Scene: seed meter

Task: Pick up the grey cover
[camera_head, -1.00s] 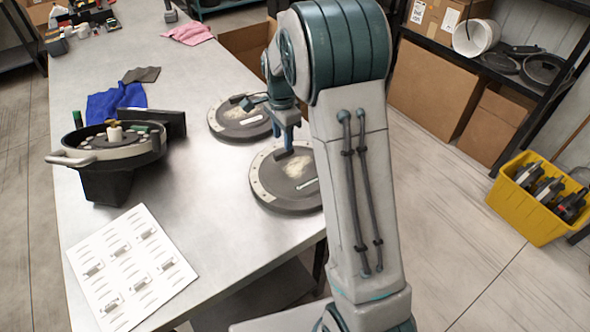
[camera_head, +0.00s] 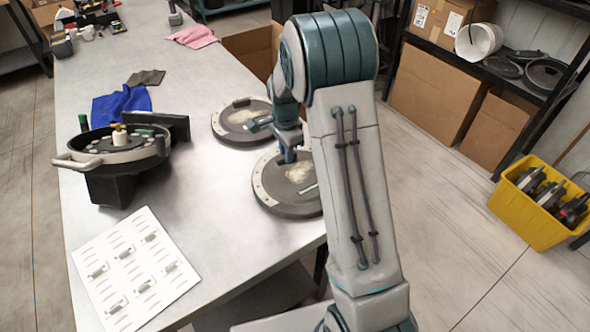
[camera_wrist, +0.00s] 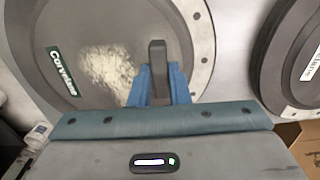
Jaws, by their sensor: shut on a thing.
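The near grey cover (camera_head: 275,198) is a round disc with a pale rim band and a light dusty patch, lying at the right edge of the table. In the wrist view the cover (camera_wrist: 110,30) fills the upper left, with a dark label on it. My gripper (camera_head: 288,154) is over it. In the wrist view the blue fingers of my gripper (camera_wrist: 159,85) are shut on its upright dark handle (camera_wrist: 157,62). A second, similar grey cover (camera_head: 229,133) lies just behind it and also shows in the wrist view (camera_wrist: 277,55). My arm hides the near cover's right side.
A black round seed meter housing (camera_head: 110,155) stands on the left of the table (camera_head: 215,190), near a blue cloth (camera_head: 118,104). A white slotted sheet (camera_head: 135,268) lies in front. A yellow crate (camera_head: 535,225) sits on the floor at right. The middle of the table is clear.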

